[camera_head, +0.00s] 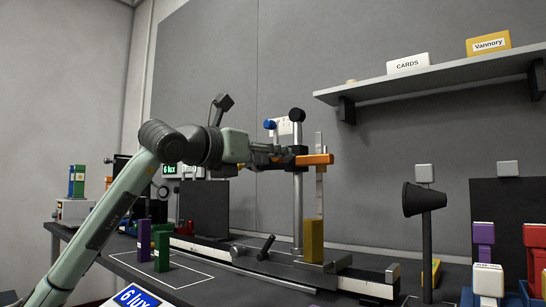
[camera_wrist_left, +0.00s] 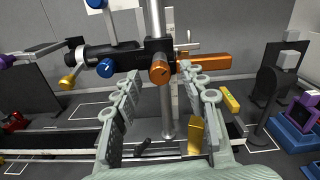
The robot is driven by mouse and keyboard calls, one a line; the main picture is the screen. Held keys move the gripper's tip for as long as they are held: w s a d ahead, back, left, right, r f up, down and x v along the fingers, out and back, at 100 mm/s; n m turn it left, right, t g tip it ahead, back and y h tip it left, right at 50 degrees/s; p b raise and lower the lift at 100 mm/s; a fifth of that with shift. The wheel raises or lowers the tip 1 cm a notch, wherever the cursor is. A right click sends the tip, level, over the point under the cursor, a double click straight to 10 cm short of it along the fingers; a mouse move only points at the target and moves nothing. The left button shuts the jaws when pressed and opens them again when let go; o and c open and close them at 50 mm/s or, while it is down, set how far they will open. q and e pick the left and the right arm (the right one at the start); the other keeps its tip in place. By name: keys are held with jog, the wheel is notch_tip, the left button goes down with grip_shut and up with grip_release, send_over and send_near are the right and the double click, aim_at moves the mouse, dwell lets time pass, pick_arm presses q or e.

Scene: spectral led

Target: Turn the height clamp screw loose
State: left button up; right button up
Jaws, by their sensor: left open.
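An upright steel post (camera_head: 298,215) carries a black clamp block (camera_head: 299,150), also visible in the left wrist view (camera_wrist_left: 158,46). An orange round knob (camera_wrist_left: 159,71) faces the left wrist camera on this block. Blue knobs (camera_wrist_left: 106,68) and a silver cross-handled screw (camera_wrist_left: 188,42) show nearby. No label tells which is the height clamp screw. My left gripper (camera_head: 277,155) is open beside the clamp; in its wrist view the fingers (camera_wrist_left: 160,85) lie either side of the orange knob's line, with nothing between them. Contact cannot be told. My right gripper is not in view.
An orange bar (camera_head: 314,160) sticks out right of the clamp. A yellow block (camera_head: 314,241) stands near the post foot on the bench rail. Purple (camera_head: 144,241) and green (camera_head: 161,252) blocks stand left. A black cone (camera_head: 424,200) stands right. A shelf (camera_head: 430,79) hangs above.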

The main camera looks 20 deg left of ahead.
pick_arm(q)
jog(key=shift+w+d, duration=0.2)
jog(key=shift+w, duration=0.35)
jog(key=shift+c, duration=0.2)
grip_shut()
